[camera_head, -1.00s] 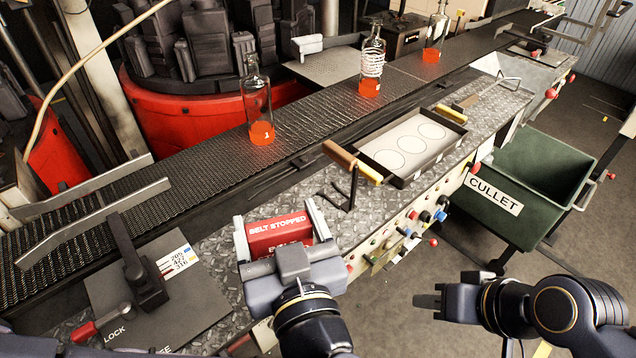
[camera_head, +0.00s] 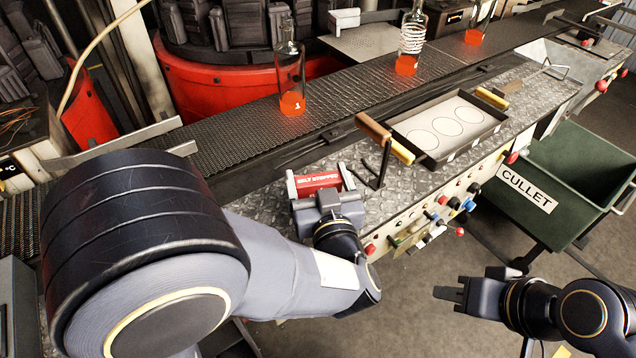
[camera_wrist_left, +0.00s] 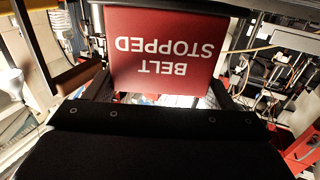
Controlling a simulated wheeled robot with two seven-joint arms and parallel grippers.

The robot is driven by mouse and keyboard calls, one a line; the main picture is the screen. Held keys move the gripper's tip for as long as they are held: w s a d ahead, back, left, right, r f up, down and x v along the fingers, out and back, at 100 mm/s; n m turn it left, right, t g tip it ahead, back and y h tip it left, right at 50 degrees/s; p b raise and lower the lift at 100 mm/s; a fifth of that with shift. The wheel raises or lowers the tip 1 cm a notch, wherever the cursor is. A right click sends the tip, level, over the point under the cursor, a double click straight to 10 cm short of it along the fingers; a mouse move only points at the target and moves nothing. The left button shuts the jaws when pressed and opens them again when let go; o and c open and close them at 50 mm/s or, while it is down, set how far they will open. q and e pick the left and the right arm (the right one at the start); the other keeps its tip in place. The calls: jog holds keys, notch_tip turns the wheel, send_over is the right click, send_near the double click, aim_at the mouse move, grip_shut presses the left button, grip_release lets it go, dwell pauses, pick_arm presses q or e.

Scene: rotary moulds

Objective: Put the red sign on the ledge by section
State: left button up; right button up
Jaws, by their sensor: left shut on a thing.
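The red sign (camera_head: 317,183) reads "BELT STOPPED" in white letters. My left gripper (camera_head: 320,187) is shut on the red sign, one finger on each side of it, over the near side of the metal ledge (camera_head: 271,213). In the left wrist view the red sign (camera_wrist_left: 165,48) fills the space between the fingers, its lettering upside down. I cannot tell whether its lower edge touches the ledge. My right gripper (camera_head: 447,293) is empty, off to the right over the floor; its fingers look close together and their gap is unclear.
A tray with three circles (camera_head: 434,160) lies on the ledge, with wooden-handled tools (camera_head: 384,138) beside it. Bottles with orange bases (camera_head: 291,98) stand on the dark conveyor (camera_head: 230,130). A green CULLET bin (camera_head: 545,228) stands at right. Knobs line the front panel (camera_head: 404,238).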

pick_arm(q)
jog(key=shift+f, duration=0.3)
jog(key=shift+f, duration=0.15)
jog(key=o, duration=1.1)
jog(key=shift+c, duration=0.2)
jog(key=shift+r, duration=0.25)
jog(key=shift+s+d+f, duration=0.1)
jog(key=shift+s, duration=0.3)
jog(key=v, duration=1.1)
jog(key=shift+s, duration=0.2)
